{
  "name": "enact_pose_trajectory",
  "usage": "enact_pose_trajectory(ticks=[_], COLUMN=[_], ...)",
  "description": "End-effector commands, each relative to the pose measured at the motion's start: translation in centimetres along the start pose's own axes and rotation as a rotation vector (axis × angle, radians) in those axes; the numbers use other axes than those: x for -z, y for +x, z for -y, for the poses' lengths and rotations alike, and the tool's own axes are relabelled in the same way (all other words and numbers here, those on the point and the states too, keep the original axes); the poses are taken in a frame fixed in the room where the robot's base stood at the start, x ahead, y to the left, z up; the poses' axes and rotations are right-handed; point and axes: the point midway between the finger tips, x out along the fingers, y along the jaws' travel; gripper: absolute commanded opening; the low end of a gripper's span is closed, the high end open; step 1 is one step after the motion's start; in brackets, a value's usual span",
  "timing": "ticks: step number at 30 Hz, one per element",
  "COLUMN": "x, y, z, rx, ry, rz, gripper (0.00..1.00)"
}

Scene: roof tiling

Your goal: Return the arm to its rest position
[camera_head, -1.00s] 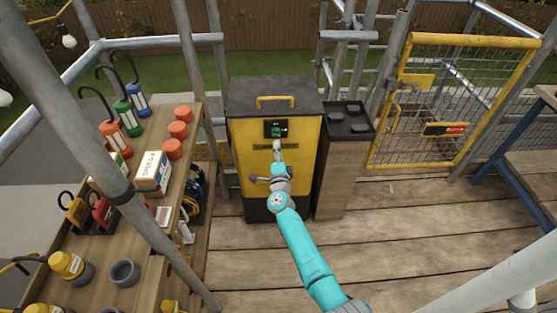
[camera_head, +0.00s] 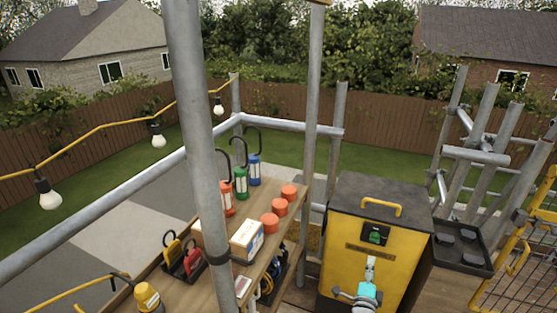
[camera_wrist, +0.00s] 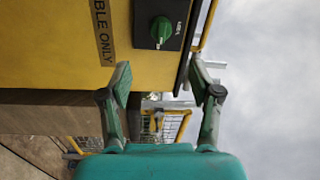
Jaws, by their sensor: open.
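My gripper (camera_head: 371,262) is in front of the yellow cabinet (camera_head: 350,260), just below its green knob (camera_head: 377,235) in the head view. In the wrist view my gripper (camera_wrist: 158,75) has its two fingers spread apart with nothing between them. The green knob (camera_wrist: 160,31) sits on a black plate on the yellow panel (camera_wrist: 60,55), beyond the fingertips and apart from them. Most of my arm is below the head view's lower edge.
A wooden shelf (camera_head: 205,291) on the left holds lanterns, orange cylinders (camera_head: 270,222) and a white box (camera_head: 247,240). A scaffold pole (camera_head: 195,130) stands in front of it. A black tray (camera_head: 462,247) and a yellow gate (camera_head: 520,262) are right of the cabinet.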

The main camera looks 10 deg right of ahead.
Motion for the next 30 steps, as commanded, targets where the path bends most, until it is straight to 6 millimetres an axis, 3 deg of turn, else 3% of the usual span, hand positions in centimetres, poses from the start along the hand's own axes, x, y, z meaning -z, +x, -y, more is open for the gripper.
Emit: enact_pose_trajectory(ticks=[5,15,22,30], x=[-0.1,0.5,1.7,4.0], y=[-3.5,-17.4,-26.7,-36.6], z=[-1.3,-3.2,-2.8,-0.5], rx=[-0.001,0.025,0.049,0.086], ry=[-0.064,-0.349,-0.546,-0.776], rz=[0.029,0.158,0.253,0.369], gripper=[0.63,0.63,0.63,0.63])
